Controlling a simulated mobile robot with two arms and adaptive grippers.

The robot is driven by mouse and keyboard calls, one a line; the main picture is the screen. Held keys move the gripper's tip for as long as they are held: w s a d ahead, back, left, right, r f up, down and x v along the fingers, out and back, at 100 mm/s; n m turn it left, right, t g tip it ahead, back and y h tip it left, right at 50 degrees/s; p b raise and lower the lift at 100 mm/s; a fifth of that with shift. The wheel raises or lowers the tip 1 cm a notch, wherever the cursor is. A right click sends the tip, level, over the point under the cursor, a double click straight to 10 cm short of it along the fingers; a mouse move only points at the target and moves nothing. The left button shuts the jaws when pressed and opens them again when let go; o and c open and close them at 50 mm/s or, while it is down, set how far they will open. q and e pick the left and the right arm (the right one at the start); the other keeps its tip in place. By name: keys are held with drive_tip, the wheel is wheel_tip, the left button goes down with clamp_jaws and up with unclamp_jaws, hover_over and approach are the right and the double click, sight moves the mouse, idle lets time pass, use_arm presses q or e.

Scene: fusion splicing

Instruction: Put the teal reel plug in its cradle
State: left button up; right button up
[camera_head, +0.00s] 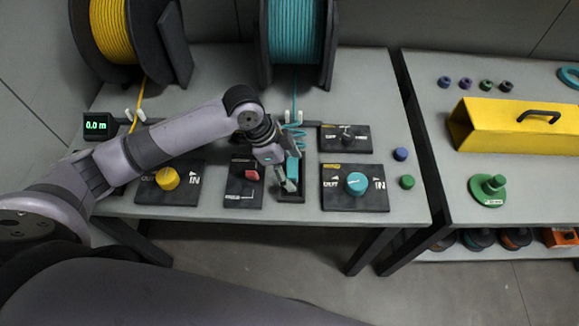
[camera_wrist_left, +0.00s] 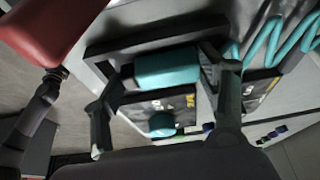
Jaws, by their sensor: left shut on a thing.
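The teal reel plug (camera_head: 292,170) is between the fingers of my left gripper (camera_head: 288,181) in the head view, below the teal reel. In the left wrist view the plug (camera_wrist_left: 167,67) lies crosswise between the two dark fingers of my left gripper (camera_wrist_left: 168,85), which is shut on it. A dark, narrow cradle (camera_head: 291,211) shows under the gripper near the table's front edge; its inside is mostly hidden. In the wrist view a dark wall (camera_wrist_left: 140,41) runs close alongside the plug. I cannot tell whether the plug rests in it. My right gripper is not in view.
The teal reel (camera_head: 296,30) stands behind, its teal cord (camera_head: 295,105) running down toward the plug. A red switch panel (camera_head: 243,190) is left of the cradle, a teal knob panel (camera_head: 355,198) right. A yellow knob (camera_head: 167,178) stands farther left.

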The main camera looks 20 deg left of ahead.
use_arm(q)
drive_tip(key=shift+f, duration=0.2)
drive_tip(key=o, duration=1.2)
drive_tip(key=shift+r, duration=0.15)
drive_tip(key=v, duration=1.2)
